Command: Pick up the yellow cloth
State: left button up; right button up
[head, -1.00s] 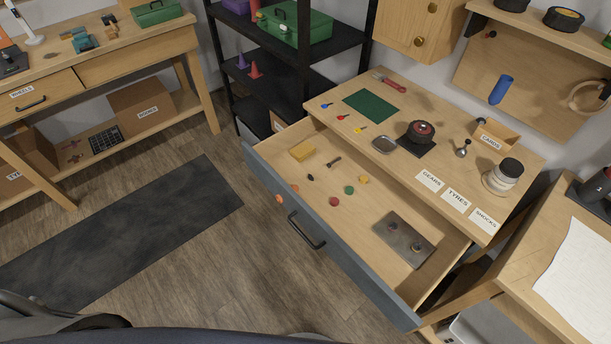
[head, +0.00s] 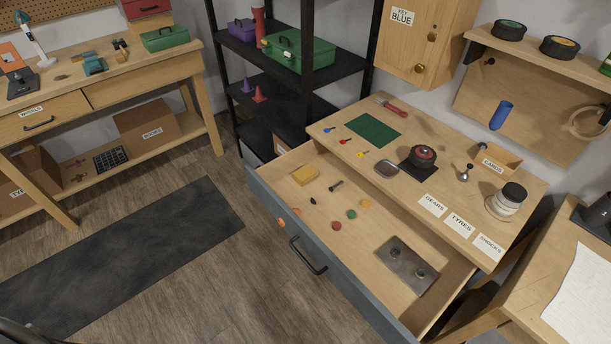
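The drawer also holds several small coloured discs and a metal plate (head: 407,265). The workbench top (head: 450,172) above carries a green mat (head: 367,131), a wheel (head: 422,156) and a jar (head: 507,201). A black shelf (head: 300,70) stands behind. Floor with a dark mat (head: 120,260) is clear at left.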

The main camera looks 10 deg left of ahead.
dwell(0.4)
pick_arm(q)
jog(key=o, duration=1.5)
